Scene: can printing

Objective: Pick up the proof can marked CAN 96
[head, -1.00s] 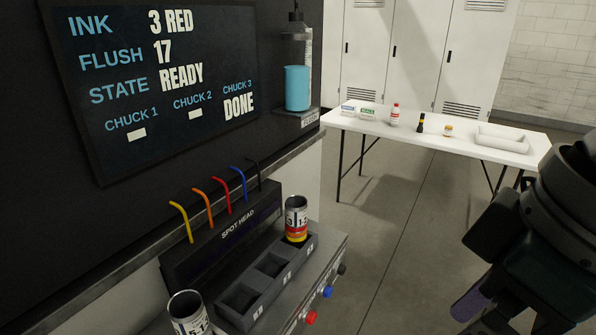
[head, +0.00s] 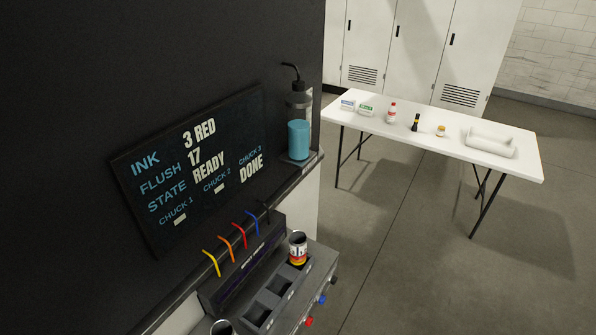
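A can (head: 298,249) with a white upper part and red and yellow bands stands upright in the far pocket of the spot head's front block. Its dark marking is too small to read for sure, so I cannot tell whether it says CAN 96. A second can (head: 222,328) shows only its rim at the bottom edge; its label is cut off. Neither of my grippers is in view.
The spot head (head: 245,272) has several coloured tubes and two empty pockets beside the can. A wall screen (head: 190,170) reads chuck 3 DONE.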

